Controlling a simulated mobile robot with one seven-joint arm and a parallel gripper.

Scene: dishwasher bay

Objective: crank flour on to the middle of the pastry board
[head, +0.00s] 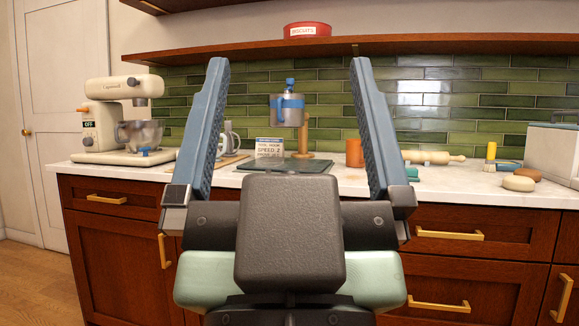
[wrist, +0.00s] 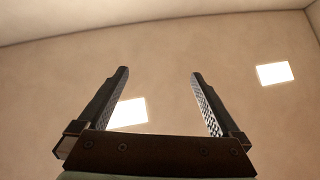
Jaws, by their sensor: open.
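A metal flour sifter (head: 290,115) with blue parts is held up on a wooden stand (head: 305,140) at the back of the counter, in the middle of the head view. A dark green board (head: 302,166), likely the pastry board, lies on the counter below it, partly hidden by my gripper. I cannot make out any flour on it. My gripper (head: 289,64) is open and empty in front of the counter, its fingers pointing up on either side of the sifter in the picture. The wrist view shows the open fingers (wrist: 160,71) against bare wall or ceiling.
A small sign (head: 269,148) stands behind the board. A cream stand mixer (head: 122,88) is at the left. An orange cylinder (head: 354,153), a rolling pin (head: 433,157), two rounded lumps (head: 519,183) and a pale appliance (head: 553,153) are to the right. A shelf (head: 420,44) runs above.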

